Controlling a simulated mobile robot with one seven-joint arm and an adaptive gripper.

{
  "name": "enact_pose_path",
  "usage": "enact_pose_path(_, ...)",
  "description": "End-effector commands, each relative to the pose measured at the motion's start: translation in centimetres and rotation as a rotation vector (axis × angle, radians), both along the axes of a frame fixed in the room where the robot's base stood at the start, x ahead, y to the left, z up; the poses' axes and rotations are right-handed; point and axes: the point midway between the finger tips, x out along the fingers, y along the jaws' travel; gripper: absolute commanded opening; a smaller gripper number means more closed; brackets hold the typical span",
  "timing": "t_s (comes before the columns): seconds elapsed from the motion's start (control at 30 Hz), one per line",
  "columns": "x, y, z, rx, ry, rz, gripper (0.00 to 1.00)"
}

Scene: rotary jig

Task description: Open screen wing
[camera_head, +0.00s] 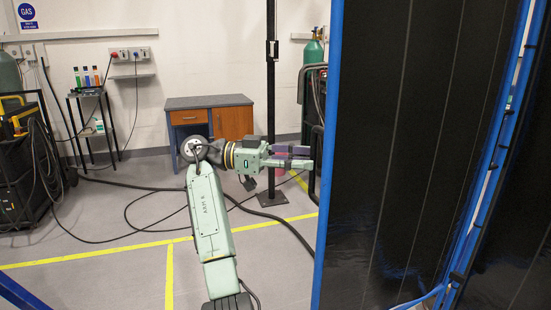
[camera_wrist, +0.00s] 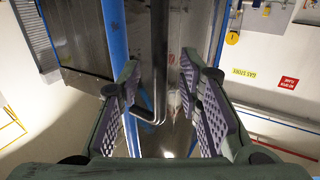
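The screen wing (camera_head: 405,150) is a tall black panel with a blue frame, upright at the right of the head view. Its near blue post (camera_head: 328,150) forms its left edge. My gripper (camera_head: 305,157) points right, just left of that post in the picture; whether it touches cannot be told. In the wrist view my gripper (camera_wrist: 160,68) is open, its purple pads well apart. Between and beyond the pads are a blue post (camera_wrist: 115,35) and a bent dark tube (camera_wrist: 157,60). I see nothing gripped. A dark panel (camera_wrist: 78,35) shows at the upper left.
A black pole (camera_head: 271,90) on a flat base stands behind my gripper. A green gas cylinder (camera_head: 313,52), a wooden cabinet (camera_head: 209,120) and a small rack (camera_head: 92,108) are along the wall. Cables (camera_head: 140,205) lie across the floor with yellow lines.

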Motion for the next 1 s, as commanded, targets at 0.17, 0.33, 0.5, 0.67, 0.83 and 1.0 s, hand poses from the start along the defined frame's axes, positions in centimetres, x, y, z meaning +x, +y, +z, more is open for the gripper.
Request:
enact_pose_path(0.17,0.6,4.3,0.1,-0.001,0.001,0.005,0.33)
enact_pose_path(0.33,1.0,7.4,0.0,0.002,0.003,0.005,0.33)
enact_pose_path(0.5,1.2,8.7,0.0,0.001,0.002,0.001,0.33)
enact_pose_path(0.67,1.2,9.2,0.0,0.001,0.0,0.002,0.33)
enact_pose_path(0.83,1.2,9.2,0.0,0.0,0.0,0.001,0.33)
enact_pose_path(1.0,1.8,9.3,-0.2,0.01,0.01,0.049,0.33)
